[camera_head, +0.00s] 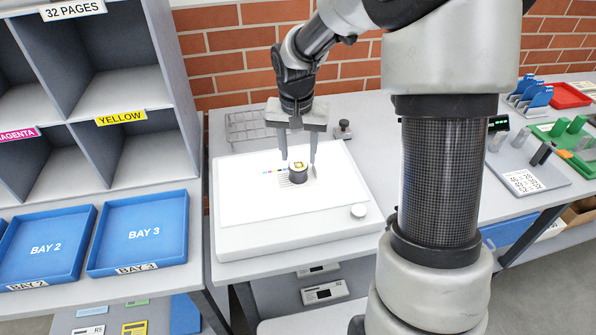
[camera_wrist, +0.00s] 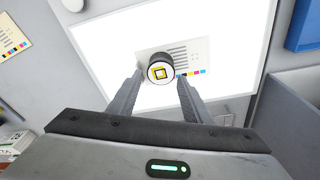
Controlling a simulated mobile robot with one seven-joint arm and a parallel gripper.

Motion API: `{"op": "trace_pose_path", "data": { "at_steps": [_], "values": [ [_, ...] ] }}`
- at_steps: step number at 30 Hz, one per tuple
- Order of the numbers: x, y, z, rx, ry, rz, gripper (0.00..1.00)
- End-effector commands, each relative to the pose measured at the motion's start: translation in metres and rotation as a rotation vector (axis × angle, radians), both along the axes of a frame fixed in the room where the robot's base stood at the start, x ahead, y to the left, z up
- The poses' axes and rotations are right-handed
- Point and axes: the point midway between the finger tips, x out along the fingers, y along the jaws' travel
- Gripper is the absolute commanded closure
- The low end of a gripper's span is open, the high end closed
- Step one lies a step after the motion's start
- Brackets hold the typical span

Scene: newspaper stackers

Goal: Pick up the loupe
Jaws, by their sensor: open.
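The loupe (camera_head: 298,173) is a small dark cylinder with a yellow square mark on its top. It stands upright on a printed sheet on the white light table (camera_head: 240,238). In the wrist view the loupe (camera_wrist: 160,68) is just beyond the fingertips, between their lines. My gripper (camera_head: 298,160) points down over the light table with its two fingers open, one on each side of the loupe. In the wrist view the fingers (camera_wrist: 160,80) show a wide gap with nothing held. I cannot tell whether the tips touch the sheet.
A shelf unit (camera_head: 85,135) with blue trays (camera_head: 140,232) stands left of the light table. A grey rack (camera_head: 248,126) and a small dark knobbed object (camera_head: 343,130) sit behind it, near the brick wall. Green and grey equipment (camera_head: 530,165) stands on the right.

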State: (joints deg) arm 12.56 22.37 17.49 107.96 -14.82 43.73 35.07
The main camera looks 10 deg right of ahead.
Motion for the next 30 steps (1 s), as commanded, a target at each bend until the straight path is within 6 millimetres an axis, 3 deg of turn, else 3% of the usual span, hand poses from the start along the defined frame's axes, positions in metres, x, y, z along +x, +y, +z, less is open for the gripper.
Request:
{"op": "trace_pose_path", "data": {
  "at_steps": [5,15,23,30],
  "values": [
    [0.001,0.0,-0.011,0.001,0.001,0.0,0.55],
    [0.007,-0.001,-0.056,0.0,0.001,0.0,0.55],
    [0.008,-0.001,-0.059,0.001,0.0,0.0,0.55],
    [0.008,-0.001,-0.058,0.001,-0.001,0.0,0.87]
  ]
}}
